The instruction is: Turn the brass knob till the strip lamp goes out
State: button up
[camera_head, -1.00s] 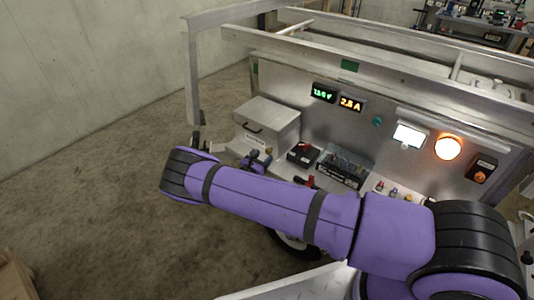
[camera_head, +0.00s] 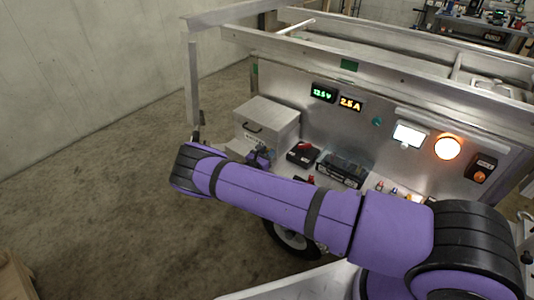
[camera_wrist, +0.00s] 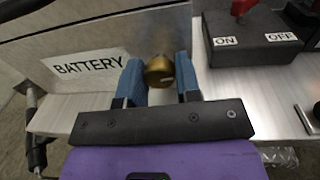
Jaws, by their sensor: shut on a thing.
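The brass knob (camera_wrist: 159,70) shows in the wrist view, just right of the BATTERY label. My gripper (camera_wrist: 159,80) has its two blue fingers either side of the knob and is shut on it. In the head view my gripper (camera_head: 260,158) is small and partly hidden behind my purple arm, in front of the metal box; the knob cannot be made out there. A long pale strip (camera_head: 462,130) runs above the lamps on the trailer panel. A white rectangular light (camera_head: 408,135) and a round orange lamp (camera_head: 447,148) below it are lit.
The metal box (camera_head: 267,120) stands on the trailer's shelf. A black ON/OFF switch box (camera_wrist: 262,45) with a red lever is close right of my gripper. Green (camera_head: 323,93) and amber (camera_head: 351,103) readouts are lit. Open floor lies to the left.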

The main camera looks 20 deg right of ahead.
jog(key=shift+m, duration=1.4)
jog(key=o, duration=0.9)
jog(key=shift+a, duration=0.1)
jog(key=v, duration=1)
jog(key=shift+s+a, duration=0.2)
jog(key=shift+s, duration=0.05)
